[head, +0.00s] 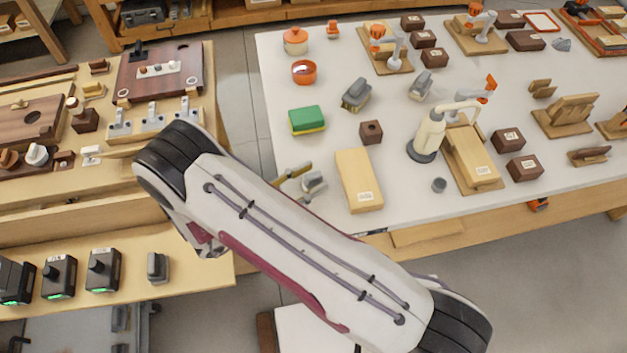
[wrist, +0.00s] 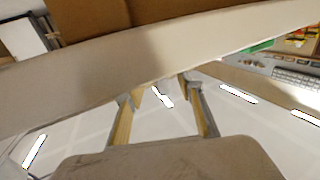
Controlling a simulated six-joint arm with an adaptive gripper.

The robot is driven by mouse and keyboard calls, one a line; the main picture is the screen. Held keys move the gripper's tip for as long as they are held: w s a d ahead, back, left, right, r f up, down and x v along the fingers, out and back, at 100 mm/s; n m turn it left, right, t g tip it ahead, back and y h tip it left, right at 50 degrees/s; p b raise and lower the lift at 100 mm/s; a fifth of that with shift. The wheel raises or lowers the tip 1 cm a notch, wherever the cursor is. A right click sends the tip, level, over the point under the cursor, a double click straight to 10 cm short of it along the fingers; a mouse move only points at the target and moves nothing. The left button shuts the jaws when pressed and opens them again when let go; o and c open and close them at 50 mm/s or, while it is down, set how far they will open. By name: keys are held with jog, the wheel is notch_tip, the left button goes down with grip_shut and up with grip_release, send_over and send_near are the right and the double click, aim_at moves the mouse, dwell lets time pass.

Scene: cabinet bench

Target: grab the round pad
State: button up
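I cannot make out for sure which thing is the round pad. A small dark grey round piece (head: 439,185) lies on the white table near its front edge, right of a pale wooden block. It is too small to tell its kind. My gripper (wrist: 163,98) shows in the wrist view, with two yellowish, grey-tipped fingers set apart and nothing seen between them. A broad beige edge crosses the view just beyond the fingertips. In the head view my arm crosses the lower middle, and I cannot clearly pick out the gripper there.
The white table (head: 400,105) holds a green and yellow block (head: 307,120), an orange bowl (head: 304,71), a cream lamp-like device (head: 428,135), a pale wooden block (head: 359,180) and several brown boxes. A wooden bench (head: 60,225) with fittings stands left. Floor shows between them.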

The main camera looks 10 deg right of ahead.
jog(key=shift+w+d, duration=0.25)
jog(key=shift+d, duration=0.3)
grip_shut()
